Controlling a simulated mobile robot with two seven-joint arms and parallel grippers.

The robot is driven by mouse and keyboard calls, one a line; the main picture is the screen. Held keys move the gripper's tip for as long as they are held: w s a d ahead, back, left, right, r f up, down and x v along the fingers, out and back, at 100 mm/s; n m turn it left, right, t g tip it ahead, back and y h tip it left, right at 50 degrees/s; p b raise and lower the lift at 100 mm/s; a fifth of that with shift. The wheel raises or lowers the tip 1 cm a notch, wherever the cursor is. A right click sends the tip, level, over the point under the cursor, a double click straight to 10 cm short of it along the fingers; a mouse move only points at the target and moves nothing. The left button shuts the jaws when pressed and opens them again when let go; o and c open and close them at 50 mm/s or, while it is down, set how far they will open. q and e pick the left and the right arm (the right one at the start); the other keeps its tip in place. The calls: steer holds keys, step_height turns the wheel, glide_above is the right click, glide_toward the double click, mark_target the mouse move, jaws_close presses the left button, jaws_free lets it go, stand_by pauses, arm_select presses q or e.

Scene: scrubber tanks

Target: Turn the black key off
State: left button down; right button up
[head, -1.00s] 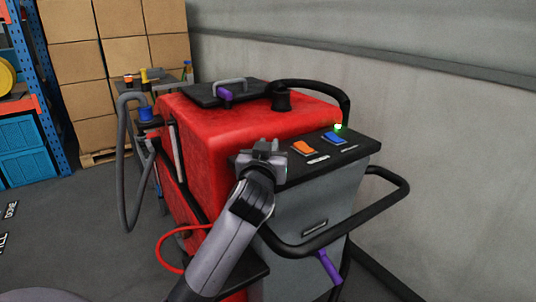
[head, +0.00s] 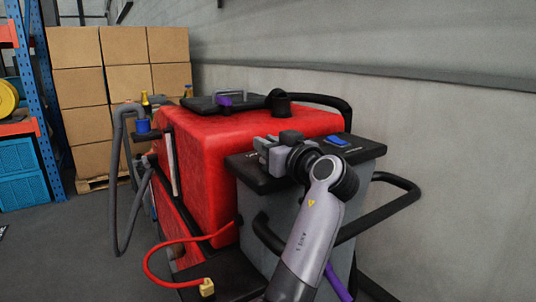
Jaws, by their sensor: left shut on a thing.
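The black control panel (head: 368,149) tops the grey rear of the red scrubber machine (head: 205,140). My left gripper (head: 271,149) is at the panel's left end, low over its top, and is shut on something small. That is most likely the black key, but the fingers and wrist hide it, so its turn angle does not show. A blue rocker switch (head: 335,138) is on the panel, right of the gripper. The orange switch is hidden behind my arm. No green glow shows on the panel. My right gripper is not in view.
A black handlebar (head: 398,204) loops around the panel's rear and right side. A red hose (head: 150,265) and grey hose (head: 117,180) are at the left. Boxes (head: 120,75) and a blue shelf rack (head: 40,100) stand behind. A wall is close on the right.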

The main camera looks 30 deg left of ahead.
arm_select(q)
steer(key=shift+g, duration=0.3)
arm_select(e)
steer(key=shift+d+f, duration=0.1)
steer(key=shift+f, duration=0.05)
arm_select(q)
steer(key=c, duration=1.1)
jaws_free()
steer(key=shift+c, duration=0.2)
steer(key=shift+d, duration=0.1)
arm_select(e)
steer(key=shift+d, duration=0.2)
